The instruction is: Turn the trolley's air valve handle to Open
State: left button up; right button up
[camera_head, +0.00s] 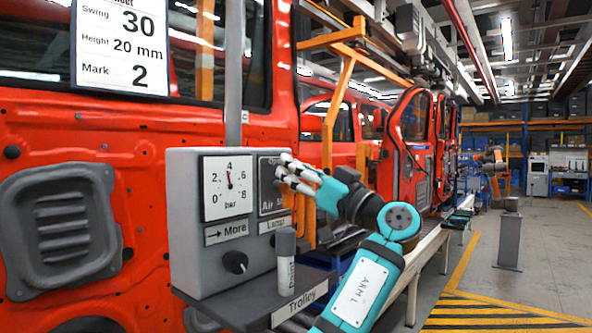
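The trolley's grey control box (183,220) stands at centre left, above a shelf labelled Trolley (300,300). On its right part is a dark air valve plate (268,166), with "Open" partly readable at the top and "Air" lower down. My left gripper (282,168) is in front of this plate, its pale fingers pointing left at it. The fingers and hand cover the valve handle, so its position is hidden. I cannot tell whether the fingers are closed on it or touching it. My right gripper is out of view.
A pressure gauge (228,188) reads near 4 bar. Below are a "More" label (226,233), a black knob (235,262) and a "Lamp" label (275,224). A grey canister (286,262) stands on the shelf. A red car body (130,180) is behind. Open floor lies right.

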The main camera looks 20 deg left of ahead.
pick_arm(q)
jog(key=o, duration=0.4)
jog(key=shift+a, duration=0.1)
jog(key=shift+o, duration=0.2)
jog(key=v, duration=1.2)
